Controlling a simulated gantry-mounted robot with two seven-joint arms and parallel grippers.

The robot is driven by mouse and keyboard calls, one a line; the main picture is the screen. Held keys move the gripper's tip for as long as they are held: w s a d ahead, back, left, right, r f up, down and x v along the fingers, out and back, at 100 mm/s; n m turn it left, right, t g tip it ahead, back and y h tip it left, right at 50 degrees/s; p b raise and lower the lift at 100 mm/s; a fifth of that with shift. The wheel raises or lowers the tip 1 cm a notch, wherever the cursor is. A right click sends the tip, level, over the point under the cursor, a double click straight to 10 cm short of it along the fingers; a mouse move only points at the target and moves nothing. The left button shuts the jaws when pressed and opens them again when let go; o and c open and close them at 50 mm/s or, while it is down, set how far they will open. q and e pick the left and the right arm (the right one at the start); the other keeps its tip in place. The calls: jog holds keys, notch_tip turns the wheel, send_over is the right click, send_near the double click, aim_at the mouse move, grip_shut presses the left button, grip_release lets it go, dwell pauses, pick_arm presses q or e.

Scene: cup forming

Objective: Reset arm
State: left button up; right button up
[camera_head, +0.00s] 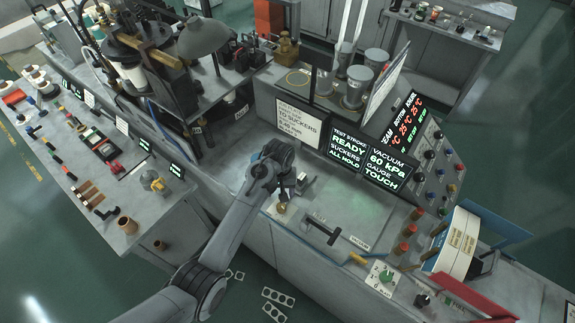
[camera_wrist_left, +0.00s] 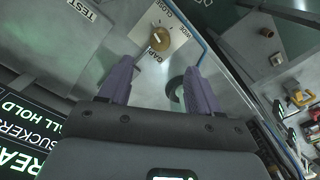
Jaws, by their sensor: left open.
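My left arm comes in from the lower left of the head view. Its gripper (camera_head: 293,188) is over the near left end of the grey console. In the left wrist view the two purple fingers of this gripper (camera_wrist_left: 158,72) are spread apart with nothing between them. A brass knob (camera_wrist_left: 158,39) on a pale plate marked "WIDE", "CLOSE" and "GAP" shows just beyond the fingertips. It also shows in the head view (camera_head: 281,207) beside the gripper. The knob appears apart from both fingers. My right gripper does not show.
A black T-shaped handle (camera_head: 322,229) stands on the console to the right. Behind it are lit screens (camera_head: 347,146). A side bench (camera_head: 80,190) with small tools is at the left. A lamp-topped machine (camera_head: 204,38) stands at the back left.

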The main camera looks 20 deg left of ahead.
pick_arm(q)
jog(key=s+a+f+g+p, duration=0.1)
jog(key=s+a+f+g, duration=0.1)
jog(key=s+f, duration=0.7)
jog(key=s+a+f+g+p, duration=0.15)
jog(key=s+f, duration=0.35)
jog(key=s, duration=0.8)
jog(key=s+a+r+m+t+p, duration=0.15)
jog(key=s+r, duration=0.25)
jog(key=s, duration=0.7)
notch_tip(320, 180, up, 19)
jog(key=w+m+t, duration=0.1)
jog(key=m+t, duration=0.3)
jog(key=t, duration=0.1)
jog(key=shift+w+d+f+t, duration=0.2)
jog(key=shift+w+d+t, duration=0.1)
jog(key=shift+w+d, duration=0.1)
